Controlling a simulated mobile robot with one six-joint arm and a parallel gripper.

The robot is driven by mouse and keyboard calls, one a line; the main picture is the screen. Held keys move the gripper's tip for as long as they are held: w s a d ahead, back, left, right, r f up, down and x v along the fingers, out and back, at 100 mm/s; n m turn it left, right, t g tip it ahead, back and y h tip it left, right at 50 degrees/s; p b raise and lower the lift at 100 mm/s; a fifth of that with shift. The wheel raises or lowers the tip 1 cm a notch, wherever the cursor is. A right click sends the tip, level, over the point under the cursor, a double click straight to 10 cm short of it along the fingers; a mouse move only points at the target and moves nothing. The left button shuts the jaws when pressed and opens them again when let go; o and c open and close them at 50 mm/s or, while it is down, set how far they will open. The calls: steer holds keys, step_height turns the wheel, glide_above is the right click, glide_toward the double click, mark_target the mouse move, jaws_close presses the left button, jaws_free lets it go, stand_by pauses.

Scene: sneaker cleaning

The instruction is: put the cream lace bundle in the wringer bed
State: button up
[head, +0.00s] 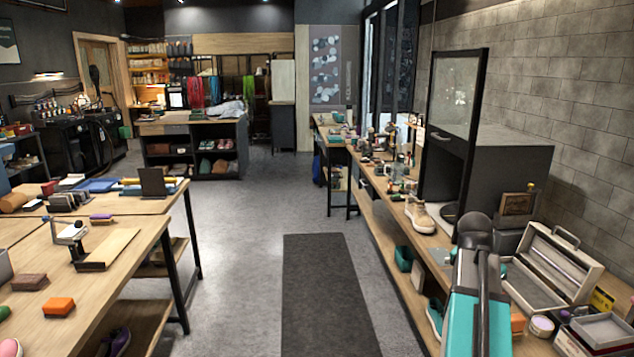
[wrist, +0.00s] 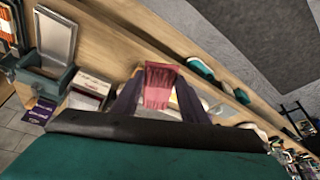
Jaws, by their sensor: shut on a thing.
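In the wrist view my gripper (wrist: 160,98) has its two dark fingers on either side of a pinkish-red, fringed thing (wrist: 160,82), and is shut on it. It is held over a wooden bench. Its colour is pink-red, not cream, and I see no clearly cream lace bundle in either view. No wringer bed can be made out with certainty. In the head view the gripper itself does not show.
A wooden bench (head: 408,222) runs along the right with a tan sneaker (head: 420,216), a cabinet and an open grey case (head: 552,268). Left tables (head: 130,262) carry an orange block (head: 59,307) and a brown block (head: 29,282). The aisle mat (head: 322,290) is clear.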

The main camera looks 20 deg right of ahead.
steer(key=w+a+n+t, duration=0.1)
steer(key=w+a+n, duration=0.2)
steer(key=w+a, duration=0.7)
steer(key=w+a+n+t+y, duration=0.1)
steer(key=w+a+n, duration=0.2)
steer(key=a, duration=0.9)
steer(key=w+a+r+n+y, duration=0.1)
steer(key=w+a+n, duration=0.3)
steer(key=a, duration=0.9)
steer(key=w+a+r+n+t+y, duration=0.1)
steer(key=a+n, duration=0.4)
steer(key=a, duration=0.7)
steer(key=shift+w+a+r+n+t+y, duration=0.3)
steer(key=shift+w+y, duration=0.4)
steer(key=shift+w, duration=0.65)
steer(key=shift+f, duration=0.1)
steer(key=s+f, duration=0.5)
steer(key=f, duration=0.1)
steer(key=shift+s+f, duration=0.15)
steer(key=shift+f, duration=0.15)
steer(key=shift+s, duration=0.15)
